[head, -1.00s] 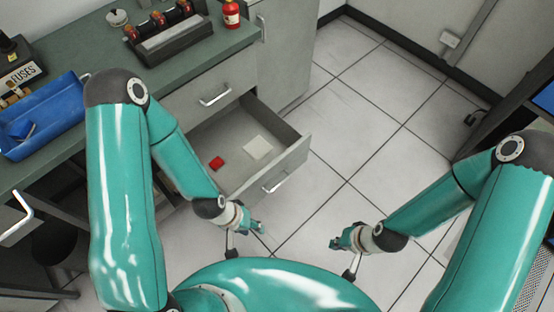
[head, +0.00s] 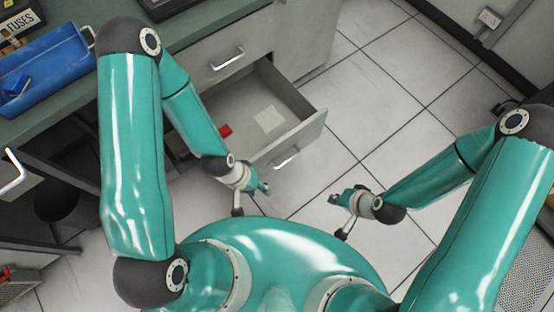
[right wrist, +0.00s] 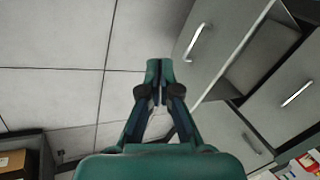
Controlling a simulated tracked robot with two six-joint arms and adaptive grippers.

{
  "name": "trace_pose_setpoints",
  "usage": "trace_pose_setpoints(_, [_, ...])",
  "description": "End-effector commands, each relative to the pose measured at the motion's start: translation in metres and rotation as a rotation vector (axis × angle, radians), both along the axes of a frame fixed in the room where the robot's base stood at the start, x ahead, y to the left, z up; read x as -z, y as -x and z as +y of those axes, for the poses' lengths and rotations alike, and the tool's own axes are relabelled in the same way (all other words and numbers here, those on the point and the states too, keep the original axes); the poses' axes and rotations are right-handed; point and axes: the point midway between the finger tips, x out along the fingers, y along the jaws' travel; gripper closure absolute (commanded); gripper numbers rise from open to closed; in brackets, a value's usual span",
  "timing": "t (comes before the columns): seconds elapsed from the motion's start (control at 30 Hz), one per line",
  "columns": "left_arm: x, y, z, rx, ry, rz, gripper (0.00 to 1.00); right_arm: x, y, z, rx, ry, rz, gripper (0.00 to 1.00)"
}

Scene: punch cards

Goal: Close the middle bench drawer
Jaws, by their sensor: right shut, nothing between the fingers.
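The middle bench drawer (head: 303,138) stands pulled out from the bench, with a bar handle (head: 286,159) on its grey front. A pale card and a red object lie inside it. Its front also shows in the right wrist view (right wrist: 212,22). My left gripper (head: 264,188) is in front of the drawer, near its left front side and apart from the handle; its jaws are too small to judge. My right gripper (head: 334,199) is shut and empty, right of the left one and clear of the drawer; its fingers also show in the right wrist view (right wrist: 159,72).
A closed drawer (head: 222,70) sits above the open one. A blue tray (head: 55,75) and a fuses box (head: 18,28) are on the bench (head: 90,20). Tiled floor (head: 380,110) is free to the right. A dark bin (head: 62,195) stands under the bench.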

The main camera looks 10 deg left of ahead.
Motion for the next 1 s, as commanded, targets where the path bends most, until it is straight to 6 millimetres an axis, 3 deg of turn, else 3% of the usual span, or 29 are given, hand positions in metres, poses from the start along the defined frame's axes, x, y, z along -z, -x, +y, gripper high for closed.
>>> trace_pose_setpoints(0.03, [0.036,0.0,0.0,0.0,0.0,0.001,0.6,0.034,-0.006,0.008,0.021,-0.034,-0.038,1.0])
trace_pose_setpoints(0.13, [0.075,0.0,0.0,0.0,0.0,0.001,0.6,0.063,-0.022,0.028,0.084,-0.14,-0.127,1.0])
trace_pose_setpoints(0.23, [0.112,0.0,0.0,-0.001,0.0,0.001,0.6,0.081,-0.035,0.051,0.149,-0.284,-0.201,1.0])
trace_pose_setpoints(0.4, [0.16,0.0,0.0,0.0,0.0,0.001,0.6,0.092,-0.045,0.084,0.248,-0.548,-0.264,1.0])
trace_pose_setpoints(0.63, [0.187,0.0,0.0,0.0,0.0,0.0,0.6,0.085,-0.047,0.103,0.317,-0.768,-0.271,1.0])
trace_pose_setpoints(0.83, [0.198,0.0,0.0,0.0,0.0,0.0,0.6,0.085,-0.052,0.111,0.323,-0.798,-0.273,1.0])
trace_pose_setpoints(1.0, [0.221,0.0,0.0,0.0,0.0,0.0,0.6,0.092,-0.062,0.124,0.32,-0.796,-0.276,1.0])
